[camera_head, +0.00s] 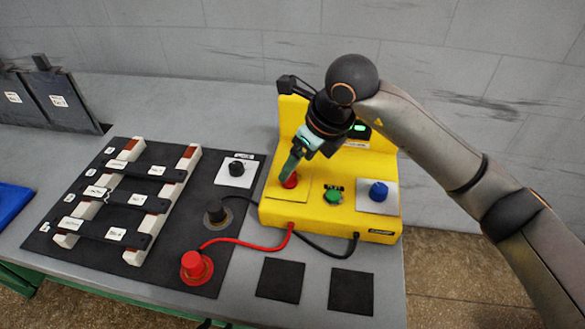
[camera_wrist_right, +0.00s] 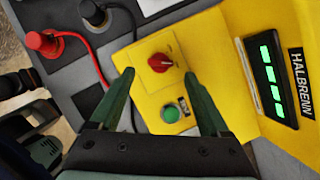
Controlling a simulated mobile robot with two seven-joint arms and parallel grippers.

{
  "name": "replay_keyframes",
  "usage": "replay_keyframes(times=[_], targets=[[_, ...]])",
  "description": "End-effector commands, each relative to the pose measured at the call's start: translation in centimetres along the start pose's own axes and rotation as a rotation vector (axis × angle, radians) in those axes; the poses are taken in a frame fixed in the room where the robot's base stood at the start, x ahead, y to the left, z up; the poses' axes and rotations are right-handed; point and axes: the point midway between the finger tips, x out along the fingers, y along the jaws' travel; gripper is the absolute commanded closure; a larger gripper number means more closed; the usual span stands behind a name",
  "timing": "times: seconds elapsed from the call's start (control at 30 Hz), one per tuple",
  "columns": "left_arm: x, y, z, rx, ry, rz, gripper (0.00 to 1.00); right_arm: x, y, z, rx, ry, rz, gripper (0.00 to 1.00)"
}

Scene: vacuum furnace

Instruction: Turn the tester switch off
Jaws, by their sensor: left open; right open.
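The yellow tester (camera_head: 308,212) stands at the right of the bench, with a lit green display (camera_wrist_right: 272,80). Its red knob (camera_head: 290,181) sits at the left of the front panel; it also shows in the right wrist view (camera_wrist_right: 160,62), with a white mark on it. My right gripper (camera_head: 289,170) reaches down to the knob from above. In the wrist view its fingers (camera_wrist_right: 159,78) are open, one on each side of the knob, with visible gaps. Whether the tips reach the knob's depth is unclear. My left gripper is not clearly in view.
A green button (camera_head: 334,196) and a blue knob (camera_head: 379,191) sit right of the red knob. Red and black leads run from the tester to a red terminal (camera_head: 196,268) and a black terminal (camera_head: 216,212) on a dark board. Two dark squares lie in front.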

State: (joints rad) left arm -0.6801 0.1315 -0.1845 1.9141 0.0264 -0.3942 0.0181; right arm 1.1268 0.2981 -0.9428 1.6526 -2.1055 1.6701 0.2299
Motion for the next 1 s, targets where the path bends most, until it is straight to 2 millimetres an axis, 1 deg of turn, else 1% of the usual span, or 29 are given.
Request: replay_keyframes(times=[0.03,0.1,0.2,0.3,0.43,0.67,1.0], targets=[[-0.1,0.0,-0.1,0.0,0.0,0.0,0.5,1.0,0.1,0.0,0.003,0.002,0.005,0.2],[-0.2,0.0,-0.2,0.0,0.0,0.0,0.5,2.1,0.1,0.0,0.001,0.002,0.003,0.2],[-0.2,0.0,-0.2,0.0,0.0,0.0,0.5,3.4,0.1,0.0,0.001,0.001,0.002,0.2],[-0.2,0.0,-0.2,0.0,0.0,0.0,0.5,4.2,0.1,0.0,0.0,0.0,0.003,0.2],[-0.2,0.0,-0.3,0.0,0.0,0.0,0.5,4.6,0.0,0.0,0.0,-0.001,0.001,0.2],[-0.2,0.0,-0.3,0.0,0.0,0.0,0.5,4.6,0.0,0.0,0.0,-0.002,0.001,0.21],[-0.2,0.0,-0.3,0.0,0.0,-0.001,0.5,4.5,0.0,0.0,0.0,-0.002,0.001,0.59]])
